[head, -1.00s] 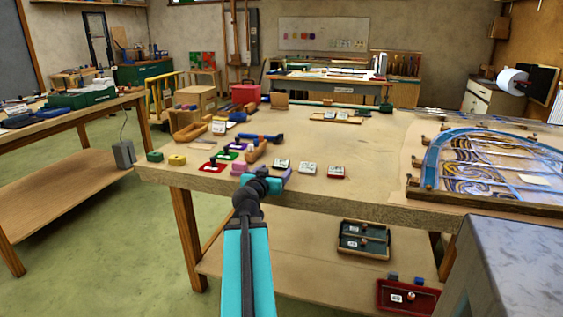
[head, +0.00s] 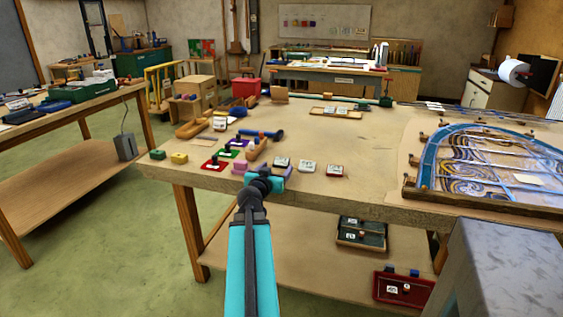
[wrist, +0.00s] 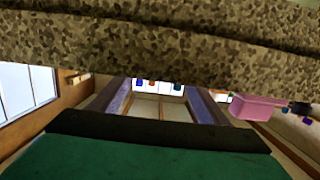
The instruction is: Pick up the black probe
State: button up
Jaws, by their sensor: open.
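I cannot single out the black probe with certainty. In the head view, small black-topped pieces stand on a red mat (head: 216,166) and a green mat (head: 229,154) near the workbench's front left. A blue tool with a dark head (head: 262,134) lies behind them. My gripper (head: 275,182) is at the bench's front edge, mostly hidden by my wrist. In the wrist view, two purplish bars that look like its fingers (wrist: 160,103) stand apart with nothing clear between them. A pink block (wrist: 257,108) with a dark piece at its end shows at right there.
The workbench (head: 360,150) has bare top right of centre. White-labelled small trays (head: 307,167) sit near its front edge. A leaded panel (head: 485,165) fills its right side. A red tray (head: 405,289) is low in front. The speckled band (wrist: 160,45) in the wrist view may be the bench edge.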

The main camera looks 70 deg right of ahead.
aim_at(281, 161)
jog(key=shift+d, duration=0.15)
jog(key=shift+w+d+f+b, duration=0.15)
jog(key=shift+d+b, duration=0.25)
jog(key=shift+d, duration=0.85)
jog(key=shift+w+d+f+b, duration=0.15)
jog(key=shift+d+b, duration=0.2)
jog(key=shift+d, duration=0.85)
jog(key=shift+s, duration=0.1)
jog(key=c, duration=1.2)
jog(key=shift+r+p, duration=0.2)
jog(key=shift+p, duration=0.15)
